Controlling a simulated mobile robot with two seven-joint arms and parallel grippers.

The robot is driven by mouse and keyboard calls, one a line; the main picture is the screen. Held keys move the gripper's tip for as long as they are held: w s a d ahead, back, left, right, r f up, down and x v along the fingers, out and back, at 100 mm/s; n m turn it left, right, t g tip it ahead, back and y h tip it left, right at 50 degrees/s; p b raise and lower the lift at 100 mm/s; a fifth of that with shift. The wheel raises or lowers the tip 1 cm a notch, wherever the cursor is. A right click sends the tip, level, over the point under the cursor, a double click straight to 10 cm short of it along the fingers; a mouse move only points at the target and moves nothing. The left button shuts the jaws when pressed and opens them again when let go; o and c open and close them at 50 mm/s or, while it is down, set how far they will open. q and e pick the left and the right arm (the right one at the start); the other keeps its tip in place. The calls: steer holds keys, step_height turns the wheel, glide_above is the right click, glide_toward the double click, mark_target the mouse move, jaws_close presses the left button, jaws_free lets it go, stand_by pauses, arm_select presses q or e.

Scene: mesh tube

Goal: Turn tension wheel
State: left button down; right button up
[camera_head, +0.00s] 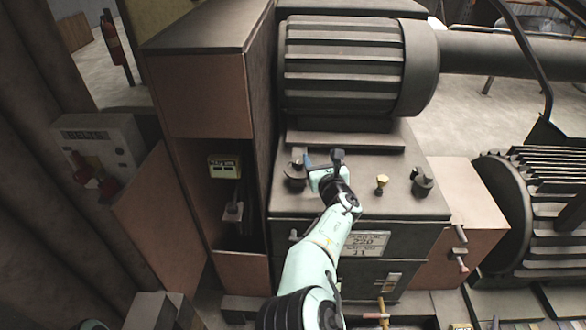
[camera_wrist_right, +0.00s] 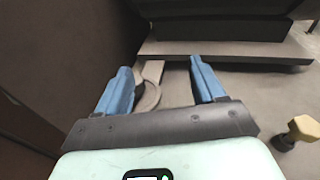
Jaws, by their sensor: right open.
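My right gripper (camera_head: 323,160) is open and empty above the grey machine top. In the right wrist view its two blue fingers (camera_wrist_right: 162,84) are spread wide. A dark round knob (camera_head: 294,174) on an upright post stands just left of the gripper. A small yellow knob (camera_head: 382,181) stands to the right, also in the wrist view (camera_wrist_right: 298,131). No label marks the tension wheel. My left gripper is not in view.
A large ribbed motor (camera_head: 340,70) sits on a plate behind the gripper. A tall cabinet (camera_head: 205,95) stands close on the left. Another dark knob (camera_head: 422,182) is at the right of the machine top. A display panel (camera_head: 364,244) is on its front.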

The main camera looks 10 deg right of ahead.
mark_target(302, 165)
steer(key=s+a+f+n+t+y+b, duration=0.1)
steer(key=s+a+f+n+y+b, duration=0.1)
steer(key=s+f+y, duration=0.35)
arm_select(q)
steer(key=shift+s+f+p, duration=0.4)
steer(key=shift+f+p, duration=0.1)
steer(key=shift+p, duration=0.45)
arm_select(e)
steer(key=shift+h, duration=0.55)
steer(key=w+a, duration=0.1)
steer(key=w, duration=0.2)
steer(key=w+r, duration=0.1)
steer(key=w, duration=0.3)
steer(key=w+a, duration=0.1)
steer(key=w, duration=0.3)
steer(key=shift+w+a+r, duration=0.1)
steer(key=shift+a+r, duration=0.05)
steer(key=shift+a, duration=0.2)
steer(key=c, duration=1)
